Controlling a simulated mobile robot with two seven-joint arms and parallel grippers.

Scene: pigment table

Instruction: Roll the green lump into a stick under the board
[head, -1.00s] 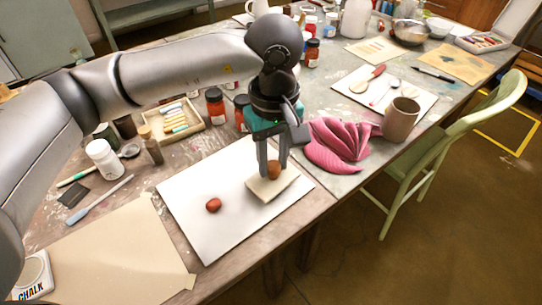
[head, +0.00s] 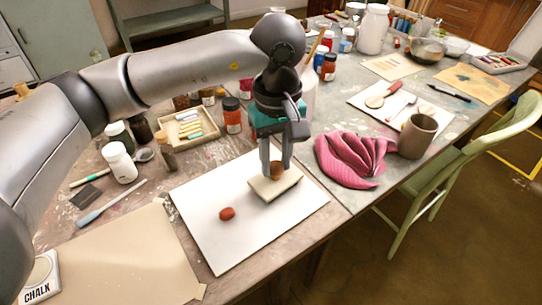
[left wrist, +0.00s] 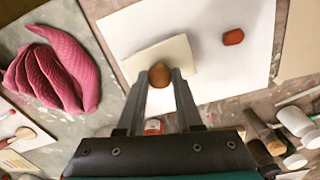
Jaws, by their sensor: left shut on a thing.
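My left gripper (head: 277,164) is shut on the round brown knob (head: 277,170) of a small cream board (head: 266,188). The board is over the right part of a white sheet (head: 220,240), looking near level. I cannot tell whether it touches the sheet or what is under it. A reddish-brown oval lump (head: 227,214) lies on the sheet, left of the board and apart from it. No green lump shows. In the left wrist view the knob (left wrist: 159,76) is between the fingers, with the board (left wrist: 175,52) behind and the lump (left wrist: 233,37) to its right.
A pink cloth (head: 350,160) and a brown cup (head: 417,137) are right of the sheet. A tray of sticks (head: 190,131), jars and a white bottle (head: 119,163) stand to the left and behind. A beige sheet (head: 125,255) lies front left.

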